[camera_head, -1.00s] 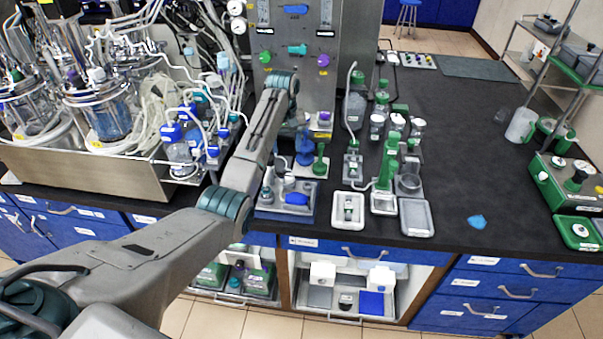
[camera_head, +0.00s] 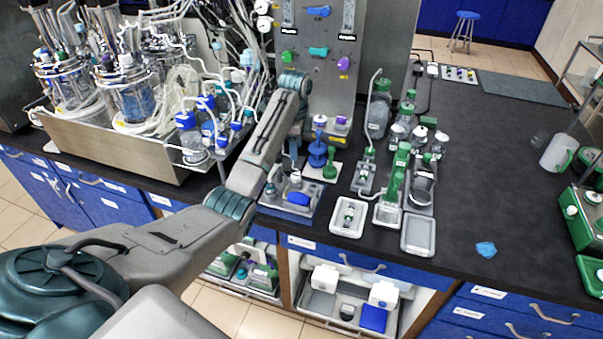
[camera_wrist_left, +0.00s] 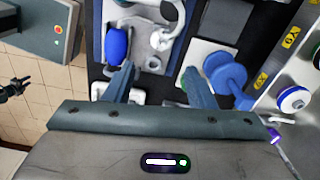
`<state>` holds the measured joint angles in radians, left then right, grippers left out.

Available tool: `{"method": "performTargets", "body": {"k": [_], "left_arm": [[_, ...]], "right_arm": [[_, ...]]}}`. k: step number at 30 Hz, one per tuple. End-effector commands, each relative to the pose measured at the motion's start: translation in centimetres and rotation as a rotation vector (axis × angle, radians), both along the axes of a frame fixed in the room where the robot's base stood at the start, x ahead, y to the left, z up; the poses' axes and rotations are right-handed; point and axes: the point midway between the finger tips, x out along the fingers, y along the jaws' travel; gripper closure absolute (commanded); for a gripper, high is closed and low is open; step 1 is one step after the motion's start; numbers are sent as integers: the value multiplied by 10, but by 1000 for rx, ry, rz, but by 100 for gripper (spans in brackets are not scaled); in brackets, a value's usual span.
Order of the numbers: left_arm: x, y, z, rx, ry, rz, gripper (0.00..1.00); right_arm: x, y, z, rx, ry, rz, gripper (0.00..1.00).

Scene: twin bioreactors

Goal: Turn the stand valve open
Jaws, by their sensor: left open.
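A small stand on a blue-edged tray (camera_head: 272,209) sits near the bench's front edge, with a blue oval part (camera_head: 298,199) that looks like its valve handle. In the left wrist view the blue oval handle (camera_wrist_left: 117,46) lies beyond the left finger, beside a white curved pipe (camera_wrist_left: 174,30). My left gripper (camera_wrist_left: 158,86) is open and empty, its fingers pointing toward the tray; no contact shows. In the head view the left gripper (camera_head: 294,150) hangs behind the tray, partly hidden by its own arm. My right gripper is not in view.
A blue spool-shaped piece (camera_head: 317,152) stands close to the right of the gripper. A steel panel (camera_head: 335,75) with coloured valves rises behind. Green-capped glassware and small trays (camera_head: 418,236) stand to the right. The dark bench (camera_head: 480,170) further right is mostly clear.

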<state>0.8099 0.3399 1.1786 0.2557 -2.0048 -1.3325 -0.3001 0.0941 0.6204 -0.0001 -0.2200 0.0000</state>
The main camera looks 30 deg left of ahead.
Motion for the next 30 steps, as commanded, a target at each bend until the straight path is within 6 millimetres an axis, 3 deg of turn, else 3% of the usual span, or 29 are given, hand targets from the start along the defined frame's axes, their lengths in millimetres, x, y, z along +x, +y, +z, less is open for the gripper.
{"method": "performTargets", "body": {"k": [5,10,18,30], "left_arm": [[-1,0,-24,-1,3,-1,50],[-2,-1,-54,-1,6,0,50],[-1,0,-95,-1,4,0,50],[0,0,-106,0,0,0,50]], "right_arm": [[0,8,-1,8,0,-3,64],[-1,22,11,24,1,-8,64],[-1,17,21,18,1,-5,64],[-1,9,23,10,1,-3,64]]}}
